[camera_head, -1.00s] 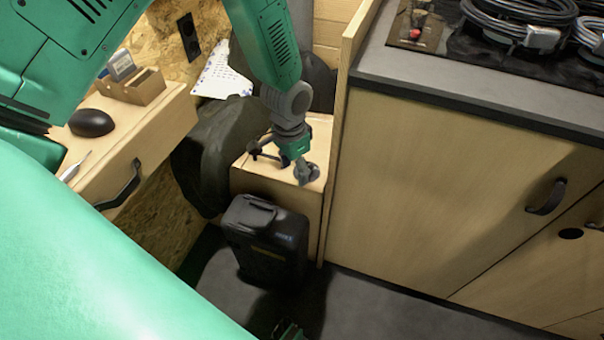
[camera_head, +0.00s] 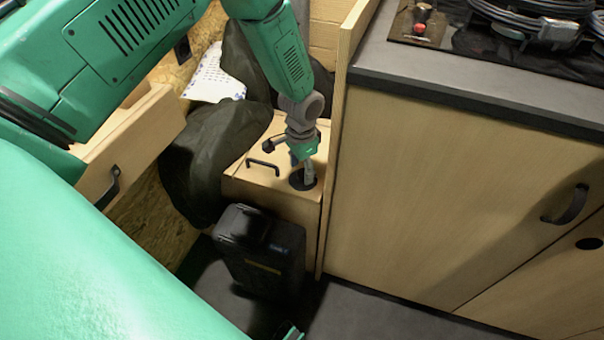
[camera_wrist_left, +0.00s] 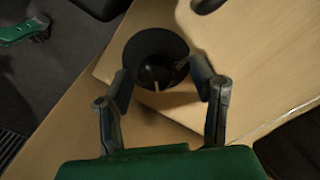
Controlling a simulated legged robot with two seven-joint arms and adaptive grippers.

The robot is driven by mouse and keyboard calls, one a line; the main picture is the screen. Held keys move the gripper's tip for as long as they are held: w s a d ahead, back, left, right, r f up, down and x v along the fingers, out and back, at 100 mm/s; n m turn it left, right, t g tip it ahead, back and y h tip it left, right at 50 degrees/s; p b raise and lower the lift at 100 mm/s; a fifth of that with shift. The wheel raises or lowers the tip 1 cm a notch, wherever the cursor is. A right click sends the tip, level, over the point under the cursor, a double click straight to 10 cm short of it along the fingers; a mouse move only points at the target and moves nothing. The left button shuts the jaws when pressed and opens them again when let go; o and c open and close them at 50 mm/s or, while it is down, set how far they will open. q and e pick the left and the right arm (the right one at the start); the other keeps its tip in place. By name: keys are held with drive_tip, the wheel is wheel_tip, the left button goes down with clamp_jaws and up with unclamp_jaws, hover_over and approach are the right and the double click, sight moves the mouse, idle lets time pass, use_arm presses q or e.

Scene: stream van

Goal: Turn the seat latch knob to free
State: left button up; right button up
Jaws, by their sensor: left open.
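The seat latch knob is a round black piece (camera_head: 297,184) on top of the light wooden seat box (camera_head: 250,188), close to its right edge. In the left wrist view, the dark round knob (camera_wrist_left: 155,52) lies just beyond and between the fingertips. My left gripper (camera_head: 307,173) points down at the knob and partly covers it. In the left wrist view, the left gripper (camera_wrist_left: 161,76) is open with nothing held; contact with the knob cannot be told. A small green piece, probably my right gripper (camera_head: 290,332), shows at the bottom edge; its fingers are not clear.
A black bar handle (camera_head: 263,166) sits on the box top, left of the knob. A black case (camera_head: 262,252) stands on the floor in front. A wooden panel and cabinet (camera_head: 430,190) close off the right side. Dark fabric (camera_head: 205,160) lies left.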

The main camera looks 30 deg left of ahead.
use_arm(q)
drive_tip(key=shift+d+f, duration=0.25)
drive_tip(key=shift+f, duration=0.15)
drive_tip(key=shift+d, duration=0.15)
use_arm(e)
drive_tip(key=shift+d+f, duration=0.2)
drive_tip(key=shift+d, duration=0.1)
use_arm(q)
drive_tip(key=c, duration=1.1)
drive_tip(key=shift+a, duration=0.2)
drive_tip(key=shift+c, duration=0.2)
use_arm(e)
drive_tip(key=shift+a, duration=0.15)
